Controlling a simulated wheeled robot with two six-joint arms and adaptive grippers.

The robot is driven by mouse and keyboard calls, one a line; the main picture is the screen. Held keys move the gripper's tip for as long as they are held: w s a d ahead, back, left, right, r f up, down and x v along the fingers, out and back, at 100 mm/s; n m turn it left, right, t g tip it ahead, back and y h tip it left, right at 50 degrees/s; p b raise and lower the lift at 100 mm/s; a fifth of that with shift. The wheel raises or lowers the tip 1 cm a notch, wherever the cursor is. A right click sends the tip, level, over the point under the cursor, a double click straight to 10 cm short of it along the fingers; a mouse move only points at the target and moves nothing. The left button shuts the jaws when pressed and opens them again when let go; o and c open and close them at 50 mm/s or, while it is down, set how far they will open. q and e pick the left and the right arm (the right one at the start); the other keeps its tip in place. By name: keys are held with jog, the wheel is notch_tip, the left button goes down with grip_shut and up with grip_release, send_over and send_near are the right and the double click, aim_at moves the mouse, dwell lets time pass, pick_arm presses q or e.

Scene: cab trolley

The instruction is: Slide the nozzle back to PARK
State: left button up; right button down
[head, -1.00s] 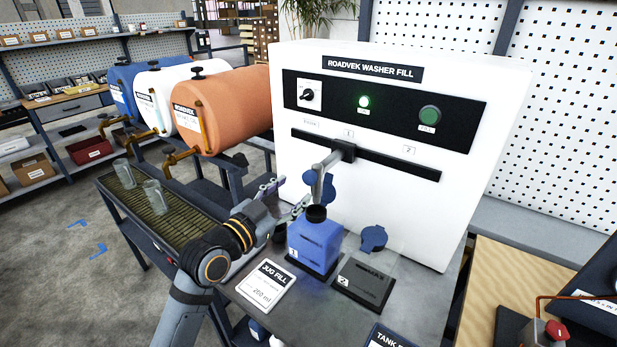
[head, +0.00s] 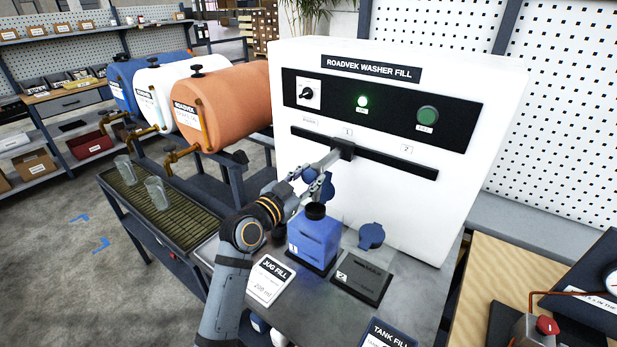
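The nozzle (head: 330,160) hangs from a carriage (head: 343,149) on the dark rail (head: 390,163) of the white washer fill machine. The carriage is below label 1 (head: 348,132), right of the leftmost label (head: 310,123), too small to read. The blue jug (head: 314,238) with a black neck stands upright on pad 1 under the nozzle. My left gripper (head: 304,186) is at the nozzle's lower part, just above and left of the jug's neck. Its fingers overlap the nozzle, so their grip is unclear. My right gripper is not in view.
A blue cap (head: 371,236) stands behind empty pad 2 (head: 362,278). The JUG FILL card (head: 271,280) lies in front of the jug. Clear cups (head: 156,192) stand on the grated tray at left. The rail is clear on both sides of the carriage.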

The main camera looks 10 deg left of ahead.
pick_arm(q)
grip_shut()
